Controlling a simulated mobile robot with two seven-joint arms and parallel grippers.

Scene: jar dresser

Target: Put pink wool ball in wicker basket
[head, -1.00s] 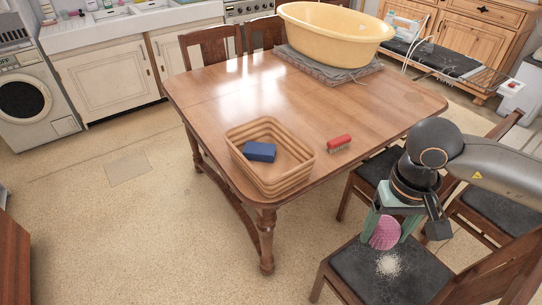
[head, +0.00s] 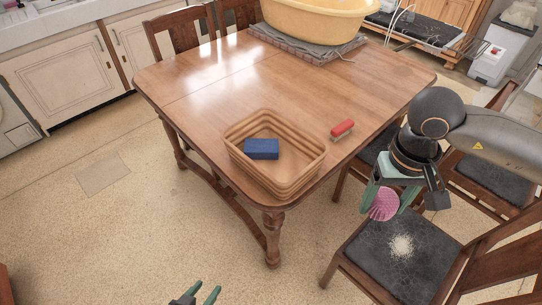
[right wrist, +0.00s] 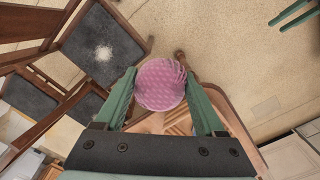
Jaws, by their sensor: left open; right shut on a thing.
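The pink wool ball (head: 384,204) is between the fingers of my right gripper (head: 392,203), which is shut on it. They are in the air near the chair at the right, apart from the basket. The ball also shows between the green fingers in the right wrist view (right wrist: 160,85). The wicker basket (head: 285,181) stands on the near corner of the table, left of the right gripper. A blue block (head: 261,149) lies in it. My left gripper (head: 197,297) is open and empty at the bottom edge of the head view, over the floor.
The wooden table (head: 215,100) has free room behind the basket. A red brush (head: 342,129) lies right of the basket. A large yellow tub (head: 312,22) stands at the back on a grey cloth. A chair (head: 385,245) with white powder on its dark seat is below the right gripper.

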